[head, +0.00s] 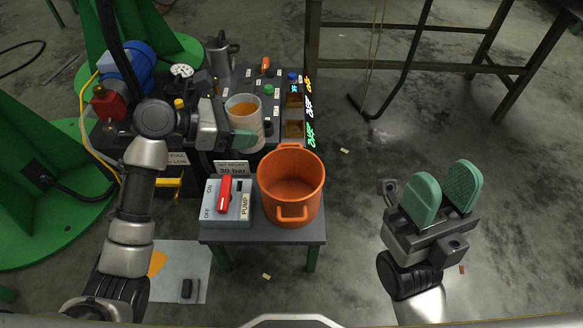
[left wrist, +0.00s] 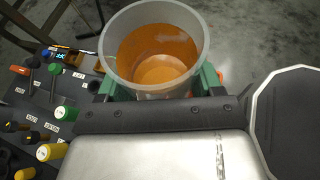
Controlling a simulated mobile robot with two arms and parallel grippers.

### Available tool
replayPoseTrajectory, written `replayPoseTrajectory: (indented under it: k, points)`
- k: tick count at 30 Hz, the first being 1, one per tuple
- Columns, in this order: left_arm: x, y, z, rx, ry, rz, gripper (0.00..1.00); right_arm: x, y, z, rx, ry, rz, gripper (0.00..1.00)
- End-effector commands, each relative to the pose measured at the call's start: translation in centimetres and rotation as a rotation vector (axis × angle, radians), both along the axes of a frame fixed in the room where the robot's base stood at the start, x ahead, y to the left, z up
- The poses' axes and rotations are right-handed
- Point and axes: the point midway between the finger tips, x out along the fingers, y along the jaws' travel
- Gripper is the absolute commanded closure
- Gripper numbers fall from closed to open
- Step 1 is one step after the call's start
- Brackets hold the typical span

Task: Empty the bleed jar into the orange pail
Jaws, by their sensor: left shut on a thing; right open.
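The bleed jar (head: 244,112) is a whitish cup with orange liquid inside. My left gripper (head: 240,138) is shut on it and holds it roughly upright, in front of the dark control panel and up and left of the pail. In the left wrist view the jar (left wrist: 155,50) sits between the green finger pads, with orange liquid showing inside. The orange pail (head: 291,186) stands on a small grey table, its handle facing me, and its visible inside looks empty. My right gripper (head: 442,192) is open and empty, right of the table over the floor.
A pump switch box (head: 228,204) with a red lever stands left of the pail on the small table (head: 262,236). The control panel behind has several knobs, a gauge (head: 181,71) and lit displays. A sheet (head: 184,268) lies on the floor at lower left. The floor at right is mostly clear.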

Motion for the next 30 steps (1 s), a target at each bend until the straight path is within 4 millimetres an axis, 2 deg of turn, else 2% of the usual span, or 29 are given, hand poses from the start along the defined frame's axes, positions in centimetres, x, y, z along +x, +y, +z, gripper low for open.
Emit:
replayPoseTrajectory:
  k: [3, 7, 11, 15, 21, 30]
  points:
    - [2.7, -2.0, -1.6, 0.004, 0.002, -0.028, 0.6, -0.1, 0.1, 0.1, 0.003, 0.008, 0.003, 0.57]
    - [5.2, -3.5, -3.8, 0.004, 0.002, -0.032, 0.6, -0.1, 0.1, 0.3, 0.005, 0.013, 0.004, 0.57]
    - [7.6, -4.0, -6.3, 0.004, 0.001, -0.01, 0.6, -0.1, 0.1, 0.5, 0.004, 0.012, 0.004, 0.57]
    - [9.7, -3.6, -8.9, 0.003, 0.001, 0.027, 0.6, -0.1, 0.1, 0.7, 0.005, 0.01, 0.004, 0.57]
    - [11.5, -2.5, -11.1, 0.0, 0.0, 0.07, 0.6, -0.1, 0.0, 1.0, 0.004, 0.001, 0.001, 0.57]
    - [12.0, -2.0, -11.8, -0.002, -0.001, 0.085, 0.6, -0.1, 0.0, 1.1, 0.003, -0.005, 0.0, 0.57]
